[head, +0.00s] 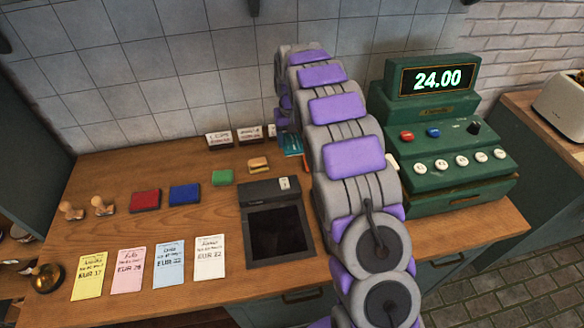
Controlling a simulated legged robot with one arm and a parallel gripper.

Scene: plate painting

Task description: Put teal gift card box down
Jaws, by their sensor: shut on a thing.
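The teal gift card box (291,145) shows as a small teal piece at the back of the wooden counter (128,180), just left of my arm. My gripper (284,121) reaches down over it from above and is shut on the box. The arm hides the fingertips and the box's right side in part. I cannot tell whether the box touches the counter.
Left of the box are small label cards (220,138), a yellow-brown block (258,163) and a green pad (222,177). A black-screened device (282,185) stands in front. The green cash register (445,140) reading 24.00 is on the right. Several paper slips (210,257) lie along the front.

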